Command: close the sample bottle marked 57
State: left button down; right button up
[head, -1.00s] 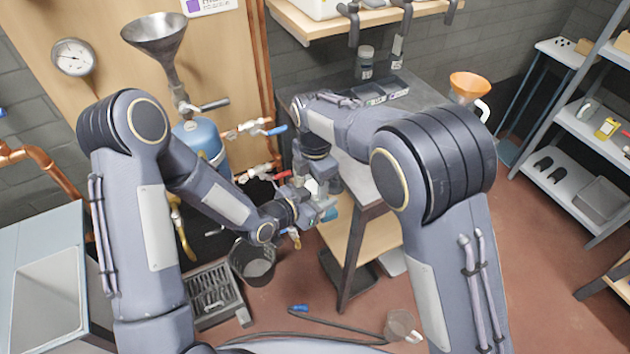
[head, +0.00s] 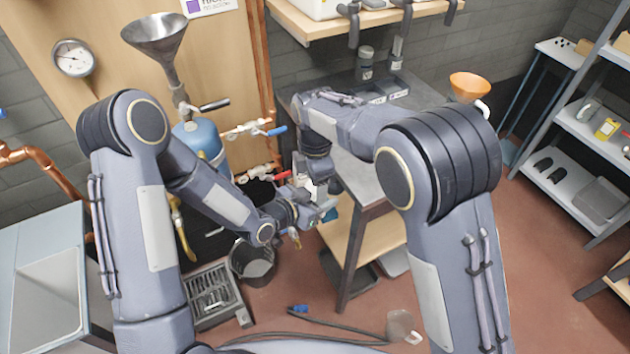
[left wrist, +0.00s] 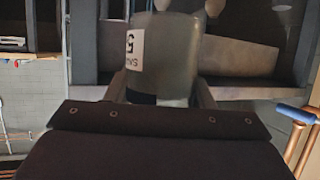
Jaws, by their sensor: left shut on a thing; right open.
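My left gripper (head: 301,212) is shut on this bottle, in front of the bench in the head view. My right gripper (head: 327,187) is open and close beside and above it. Two pale rounded tips show above the bottle in the left wrist view.
A grey bench (head: 425,98) carries a dark tray (head: 385,93) and dark bottles (head: 366,62). An orange funnel (head: 470,86) stands at its right end. A black bucket (head: 253,262) and a grated drain box (head: 215,297) are below. Valves and copper pipes are behind the grippers.

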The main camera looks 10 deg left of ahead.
notch_tip(320, 180, up, 4)
jog(key=shift+r, duration=0.1)
jog(key=shift+c, duration=0.2)
jog(key=n, duration=0.1)
jog(key=r+n, duration=0.1)
jog(key=shift+s+a+n, duration=0.1)
jog(key=shift+n, duration=0.3)
notch_tip(320, 180, up, 2)
jog(key=n, duration=0.3)
jog(key=shift+r+n, duration=0.2)
jog(key=shift+n, duration=0.1)
jog(key=shift+f, duration=4.05)
